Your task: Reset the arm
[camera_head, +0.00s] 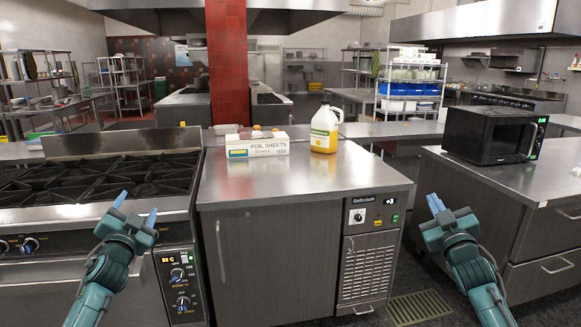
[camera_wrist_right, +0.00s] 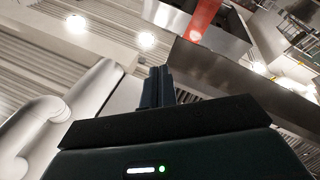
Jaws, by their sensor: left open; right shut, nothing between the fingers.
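My left gripper (camera_head: 136,206) is open and empty. It is raised in front of the stove at the left of the head view, its blue fingertips spread apart. My right gripper (camera_head: 436,203) is shut with nothing in it. It is raised at the right of the head view, in front of the gap between the middle counter and the right counter. In the right wrist view its closed fingers (camera_wrist_right: 157,87) point up toward the ceiling and a metal hood. Neither gripper touches anything that I can see.
A stove (camera_head: 95,212) stands at the left. The middle counter (camera_head: 300,186) holds a foil sheets box (camera_head: 258,146) and a yellow-filled jug (camera_head: 324,130) at its back; its front is clear. A black microwave (camera_head: 492,134) sits on the right counter (camera_head: 555,172). A red pillar rises behind.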

